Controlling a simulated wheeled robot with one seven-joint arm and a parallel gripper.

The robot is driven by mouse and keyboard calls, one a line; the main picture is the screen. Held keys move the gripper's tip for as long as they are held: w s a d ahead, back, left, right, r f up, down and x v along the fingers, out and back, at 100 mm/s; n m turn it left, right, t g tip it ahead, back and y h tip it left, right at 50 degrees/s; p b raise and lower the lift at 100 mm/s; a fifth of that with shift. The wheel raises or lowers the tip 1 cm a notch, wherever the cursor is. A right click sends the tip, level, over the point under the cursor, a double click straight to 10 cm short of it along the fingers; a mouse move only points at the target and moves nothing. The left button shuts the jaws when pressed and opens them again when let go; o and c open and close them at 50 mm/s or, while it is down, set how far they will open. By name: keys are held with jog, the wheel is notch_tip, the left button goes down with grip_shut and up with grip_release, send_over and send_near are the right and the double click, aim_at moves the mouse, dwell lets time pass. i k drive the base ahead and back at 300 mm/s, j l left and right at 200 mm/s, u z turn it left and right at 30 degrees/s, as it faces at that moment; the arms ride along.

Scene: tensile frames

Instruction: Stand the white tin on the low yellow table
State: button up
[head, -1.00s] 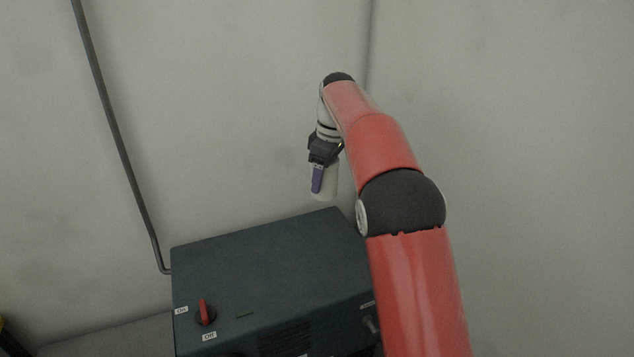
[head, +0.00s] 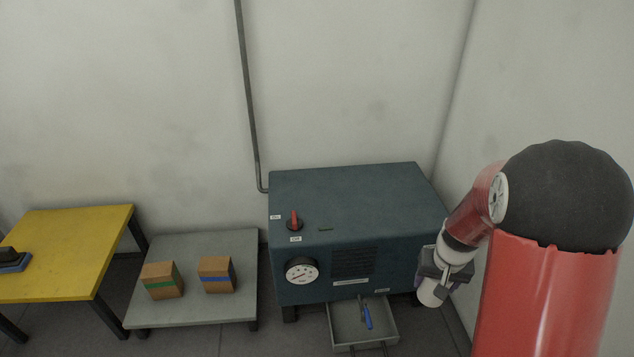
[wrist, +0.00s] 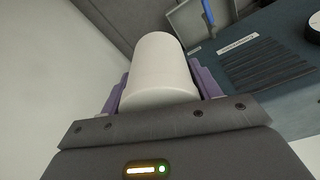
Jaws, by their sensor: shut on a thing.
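The white tin (wrist: 160,75) is held between the purple fingers of my gripper (wrist: 160,90) in the wrist view. In the head view my gripper (head: 437,285) is at the right, beside the right front of the blue-grey machine, with the tin (head: 431,293) showing at its lower end, tilted. The gripper is shut on the tin. The yellow table (head: 70,235) stands at the far left of the head view, far from the gripper. Its left part is cut off by the picture edge.
The blue-grey machine (head: 350,200) has an open drawer (head: 345,325) with a blue-handled tool (head: 366,312) in it. A grey low table (head: 200,250) bears two brown boxes, one green-banded (head: 161,280), one blue-banded (head: 217,274). A dark object on a blue base (head: 14,261) lies on the yellow table, whose right part is clear.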

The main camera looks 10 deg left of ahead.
aim_at(53, 247)
jog(key=j+u, duration=0.35)
jog(key=i+j+u, duration=0.1)
jog(key=j+u, duration=0.25)
jog(key=i+j+u, duration=0.15)
jog(key=j+u, duration=0.2)
jog(key=j, duration=0.15)
jog(key=i+j, duration=0.15)
jog(key=j, duration=0.25)
jog(key=i+j+u, duration=0.1)
jog(key=j, duration=0.35)
jog(key=i+j, duration=0.25)
jog(key=j, duration=0.15)
jog(key=i+j, duration=0.2)
jog(key=j, duration=0.2)
jog(key=i+j+u, duration=0.1)
jog(key=j, duration=0.3)
jog(key=i+j, duration=0.25)
jog(key=j, duration=0.15)
